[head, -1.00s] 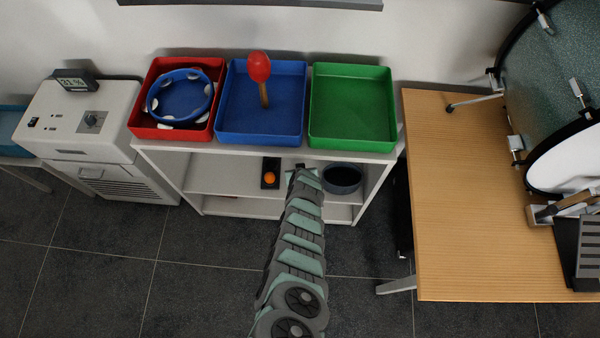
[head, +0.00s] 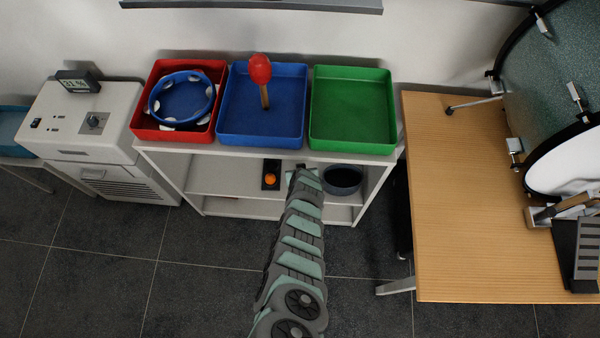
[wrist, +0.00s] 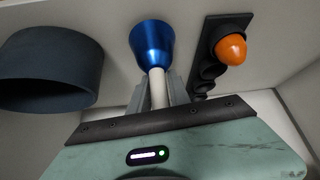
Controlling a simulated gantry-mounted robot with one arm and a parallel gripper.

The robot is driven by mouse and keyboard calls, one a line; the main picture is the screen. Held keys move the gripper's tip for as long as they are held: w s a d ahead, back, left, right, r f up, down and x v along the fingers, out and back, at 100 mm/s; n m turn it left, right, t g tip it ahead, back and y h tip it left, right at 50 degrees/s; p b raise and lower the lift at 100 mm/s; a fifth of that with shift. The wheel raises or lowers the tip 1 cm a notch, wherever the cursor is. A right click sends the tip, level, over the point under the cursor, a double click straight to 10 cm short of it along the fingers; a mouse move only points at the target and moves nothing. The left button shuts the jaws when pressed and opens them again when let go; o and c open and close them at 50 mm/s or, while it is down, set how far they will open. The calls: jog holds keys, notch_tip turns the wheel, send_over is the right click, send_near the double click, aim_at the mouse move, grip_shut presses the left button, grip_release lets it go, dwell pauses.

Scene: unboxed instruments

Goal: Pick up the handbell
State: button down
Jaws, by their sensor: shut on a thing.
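The handbell (wrist: 151,44) has a shiny blue metal cup and a white handle. In the wrist view, my gripper (wrist: 158,92) is shut on the white handle, with a grey finger on each side, and the blue cup points away from the palm. I cannot tell whether the cup touches the shelf surface. In the head view, my gripper (head: 302,172) reaches into the open shelf below the trays, and the handbell is hidden there.
A dark round pot (wrist: 48,68) stands left of the handbell in the wrist view. A black holder (wrist: 208,70) with an orange ball-shaped thing (wrist: 231,49) is close on the right. Red, blue and green trays (head: 352,145) stand on the shelf top above.

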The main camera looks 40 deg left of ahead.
notch_tip(320, 180, up, 4)
jog(key=shift+f+p, duration=0.15)
jog(key=shift+p, duration=1.1)
jog(key=s+d+f+p, duration=0.1)
jog(key=s+d+p, duration=0.2)
jog(key=s+d, duration=0.8)
jog(key=d, duration=0.3)
